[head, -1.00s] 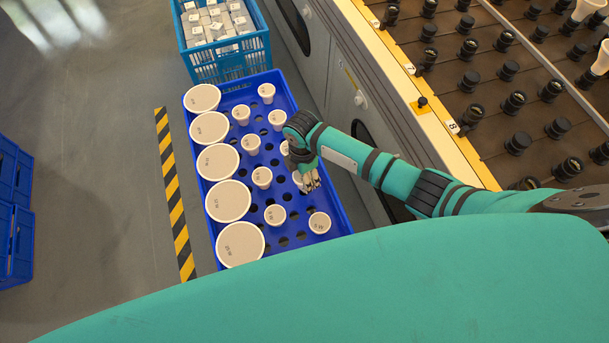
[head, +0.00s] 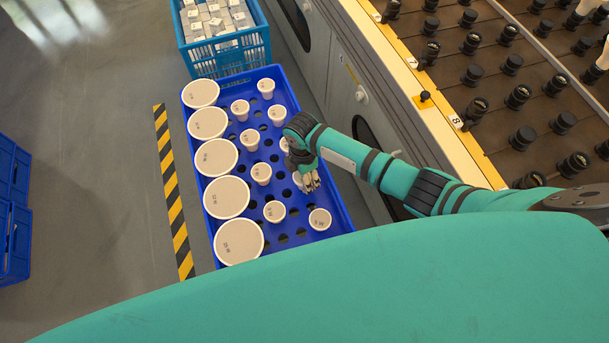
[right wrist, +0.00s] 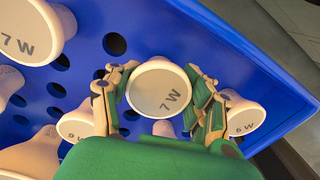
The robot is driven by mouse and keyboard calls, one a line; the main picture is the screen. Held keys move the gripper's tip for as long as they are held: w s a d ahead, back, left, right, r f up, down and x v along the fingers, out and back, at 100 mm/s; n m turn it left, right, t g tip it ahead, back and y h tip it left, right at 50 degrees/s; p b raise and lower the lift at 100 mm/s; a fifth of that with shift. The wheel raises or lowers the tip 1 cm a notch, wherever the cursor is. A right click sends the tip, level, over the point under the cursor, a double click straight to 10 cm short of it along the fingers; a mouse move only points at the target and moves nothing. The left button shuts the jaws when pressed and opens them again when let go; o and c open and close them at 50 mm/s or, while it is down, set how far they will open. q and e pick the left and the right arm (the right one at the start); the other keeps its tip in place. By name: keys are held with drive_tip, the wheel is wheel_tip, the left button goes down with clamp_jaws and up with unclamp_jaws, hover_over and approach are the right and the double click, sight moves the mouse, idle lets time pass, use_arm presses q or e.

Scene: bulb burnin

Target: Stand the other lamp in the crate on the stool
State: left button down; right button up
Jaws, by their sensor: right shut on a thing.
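A blue crate (head: 341,214) with round holes holds white lamps standing in rows, wide ones on the left and small ones on the right. My right gripper (head: 310,184) is down among the small lamps near the crate's right side. In the right wrist view, its two fingers (right wrist: 160,98) are shut around a small white lamp (right wrist: 158,86) marked 7 W, whose round face points at the camera. In the head view the gripper partly hides this lamp. Whether the lamp is clear of its hole cannot be told. My left gripper and the stool are not in view.
A lamp marked 9 W (right wrist: 243,117) stands close beside the right finger. A lighter blue crate (head: 231,58) of small boxes adjoins the back. A rack of black sockets (head: 490,75) is at right. Striped tape (head: 173,195) and open floor lie left, with dark blue crates (head: 12,205) beyond.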

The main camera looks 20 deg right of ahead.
drive_tip(key=shift+f+b, duration=0.35)
drive_tip(key=shift+f, duration=0.25)
drive_tip(key=o, duration=1.4)
